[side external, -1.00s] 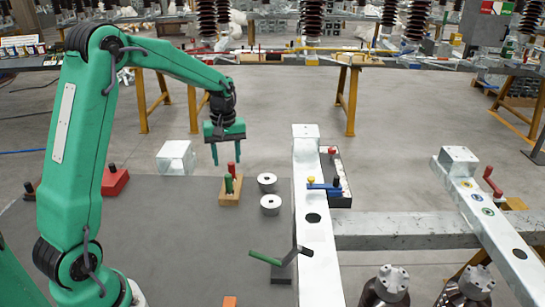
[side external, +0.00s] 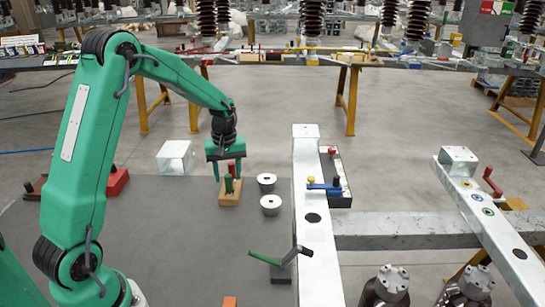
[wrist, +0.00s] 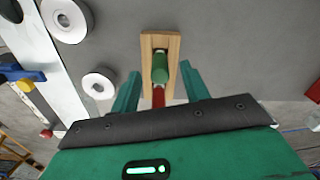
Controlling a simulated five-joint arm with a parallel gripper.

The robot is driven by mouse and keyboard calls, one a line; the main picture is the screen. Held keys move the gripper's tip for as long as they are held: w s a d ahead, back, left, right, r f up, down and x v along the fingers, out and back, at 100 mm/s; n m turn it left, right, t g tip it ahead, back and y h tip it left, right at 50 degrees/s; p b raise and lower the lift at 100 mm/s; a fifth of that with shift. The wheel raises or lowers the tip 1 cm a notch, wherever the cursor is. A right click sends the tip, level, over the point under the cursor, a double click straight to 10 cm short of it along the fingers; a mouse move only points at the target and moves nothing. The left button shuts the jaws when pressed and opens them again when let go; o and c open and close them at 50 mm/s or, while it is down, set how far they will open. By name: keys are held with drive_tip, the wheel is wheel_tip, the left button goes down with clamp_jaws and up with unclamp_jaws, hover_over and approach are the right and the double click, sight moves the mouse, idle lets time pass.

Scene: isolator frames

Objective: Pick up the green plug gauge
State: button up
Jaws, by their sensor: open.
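The green plug gauge (wrist: 160,69) stands in a small wooden block (side external: 230,199) on the grey mat, and it also shows in the side external view (side external: 229,184). My gripper (wrist: 160,82) is open and empty. In the side external view my gripper (side external: 228,170) is low over the block. I cannot tell whether the fingers touch anything.
Two white ring-shaped pieces (side external: 267,182) (side external: 270,205) stand just right of the block. A pale box (side external: 175,158) is behind left and a red block (side external: 117,181) is at the left. A metal beam (side external: 313,225) borders the right. The mat's front part is mostly clear.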

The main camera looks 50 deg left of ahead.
sight(229, 186)
drive_tip(key=shift+f, duration=1.15)
clamp_jaws()
